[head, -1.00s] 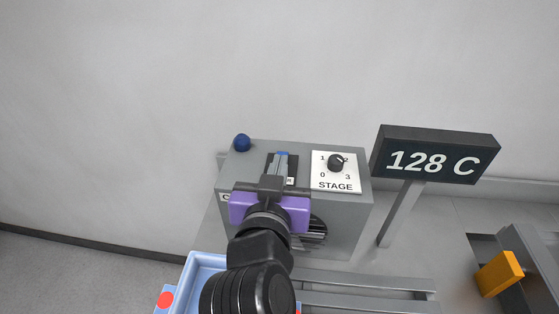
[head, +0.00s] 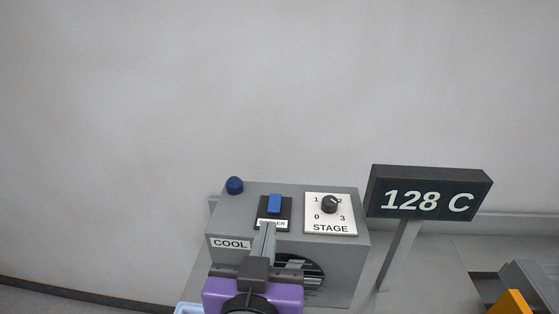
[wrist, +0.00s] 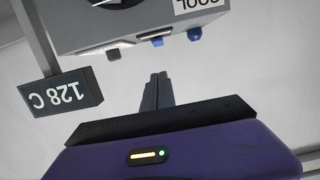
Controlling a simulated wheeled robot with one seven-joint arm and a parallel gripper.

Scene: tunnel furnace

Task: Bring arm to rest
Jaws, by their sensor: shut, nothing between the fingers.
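My gripper (head: 263,240) is shut and empty, its grey fingers together in front of the grey cooler box (head: 225,262). In the head view the fingertips overlap the box just below the blue rocker switch (head: 274,203). In the wrist view the shut fingers (wrist: 156,90) point toward the box (wrist: 130,22) with a visible gap, so they are apart from it. The switch also shows in the wrist view (wrist: 157,42). My purple gripper body covers the lower front of the box in the head view.
On the box are a stage dial (head: 329,204), a dark blue knob (head: 234,185) and a COOL label (head: 230,244). A display (head: 428,194) reading 128 C stands on a post to the right. An orange block (head: 511,303) shows at lower right. A blank wall (head: 280,80) is behind.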

